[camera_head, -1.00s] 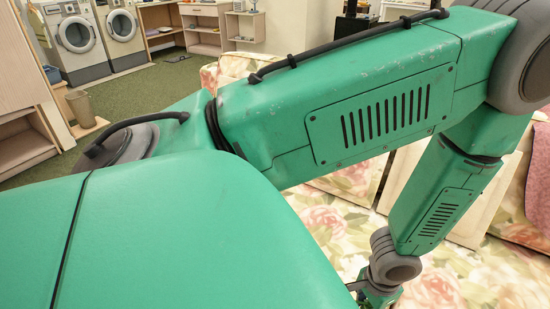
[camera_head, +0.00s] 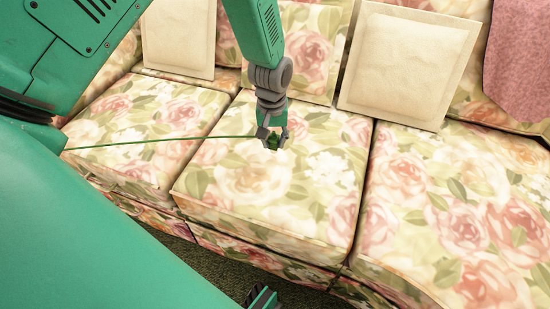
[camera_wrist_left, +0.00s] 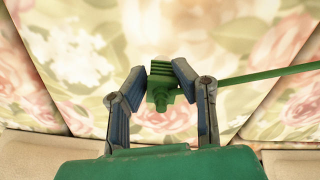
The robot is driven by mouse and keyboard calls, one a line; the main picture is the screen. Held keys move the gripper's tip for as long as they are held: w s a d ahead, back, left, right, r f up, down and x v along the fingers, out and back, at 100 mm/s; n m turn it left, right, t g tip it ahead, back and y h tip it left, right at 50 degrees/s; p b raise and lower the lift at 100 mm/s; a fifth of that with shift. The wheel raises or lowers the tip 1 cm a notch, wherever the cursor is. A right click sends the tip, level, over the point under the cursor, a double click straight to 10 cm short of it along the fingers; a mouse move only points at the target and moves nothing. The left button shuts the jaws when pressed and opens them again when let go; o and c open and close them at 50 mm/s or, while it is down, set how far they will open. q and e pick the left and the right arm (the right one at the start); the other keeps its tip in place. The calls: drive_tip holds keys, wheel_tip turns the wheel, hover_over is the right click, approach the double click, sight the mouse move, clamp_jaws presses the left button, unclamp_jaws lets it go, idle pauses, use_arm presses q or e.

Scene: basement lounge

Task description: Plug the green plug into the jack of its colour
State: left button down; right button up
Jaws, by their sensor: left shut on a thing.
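The green plug (camera_head: 273,142) is in the jaws of my left gripper (camera_head: 272,138), above the middle seat cushion of a floral sofa. In the left wrist view, the plug (camera_wrist_left: 165,77) sits between the two fingers of my left gripper (camera_wrist_left: 163,72), which are shut on it. A thin green cable (camera_head: 160,141) runs from the plug to the left in the head view; it leaves to the right in the wrist view. No jack shows in either view.
The floral sofa (camera_head: 235,205) fills most of the head view. Cream square cushions (camera_head: 405,62) lean on its back, and a pink cloth (camera_head: 518,70) hangs at the right. The seat around my left gripper is clear. Dark green carpet (camera_head: 215,265) shows in front.

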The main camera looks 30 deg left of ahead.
sight(274, 149)
use_arm(q)
wheel_tip(274, 149, down, 6)
drive_tip(key=shift+f+b, duration=0.15)
drive_tip(key=shift+b, duration=0.95)
drive_tip(key=c, duration=1.3)
unclamp_jaws()
